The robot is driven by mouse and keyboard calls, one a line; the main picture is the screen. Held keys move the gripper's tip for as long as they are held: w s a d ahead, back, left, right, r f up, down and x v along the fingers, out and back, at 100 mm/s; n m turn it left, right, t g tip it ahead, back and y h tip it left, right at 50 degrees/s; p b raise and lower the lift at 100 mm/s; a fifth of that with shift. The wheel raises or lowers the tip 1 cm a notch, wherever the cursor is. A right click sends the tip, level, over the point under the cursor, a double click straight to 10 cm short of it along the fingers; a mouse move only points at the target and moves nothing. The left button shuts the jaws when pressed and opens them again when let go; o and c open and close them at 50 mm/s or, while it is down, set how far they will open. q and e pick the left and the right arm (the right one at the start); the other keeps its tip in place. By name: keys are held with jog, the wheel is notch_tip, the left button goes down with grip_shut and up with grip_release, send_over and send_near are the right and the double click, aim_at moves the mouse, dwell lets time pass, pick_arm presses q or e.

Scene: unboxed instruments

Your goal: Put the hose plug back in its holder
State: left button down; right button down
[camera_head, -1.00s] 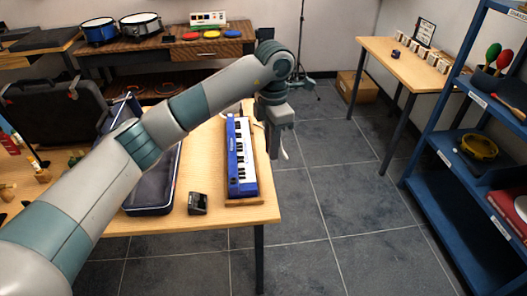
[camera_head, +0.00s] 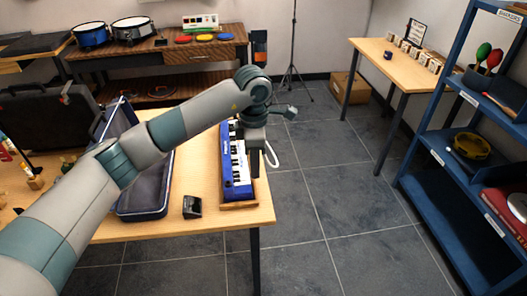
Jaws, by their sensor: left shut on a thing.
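My left gripper (camera_head: 255,167) points down over the right edge of the blue melodica (camera_head: 227,178). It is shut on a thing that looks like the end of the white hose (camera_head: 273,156). The hose loops out to the right of the gripper. The plug itself is hidden by the jaws. The melodica lies lengthwise in a wooden tray (camera_head: 240,205) at the table's right end. I cannot make out the plug's holder; my arm and gripper cover part of the melodica and tray. My right gripper is not in view.
An open dark blue case (camera_head: 145,203) lies left of the melodica, partly behind my left arm. A small black device (camera_head: 192,207) stands between them near the front edge of the wooden table (camera_head: 215,225). A blue shelf (camera_head: 430,215) stands at the right; the floor between is clear.

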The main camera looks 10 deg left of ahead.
pick_arm(q)
jog(key=s+a+f+m, duration=0.5)
jog(key=s+f+m, duration=0.2)
jog(key=s+m, duration=0.3)
jog(key=s+a+f+m, duration=0.5)
jog(key=s+f+m, duration=0.2)
jog(key=s+m, duration=0.3)
jog(key=shift+s+a, duration=0.15)
jog(key=shift+s, duration=1)
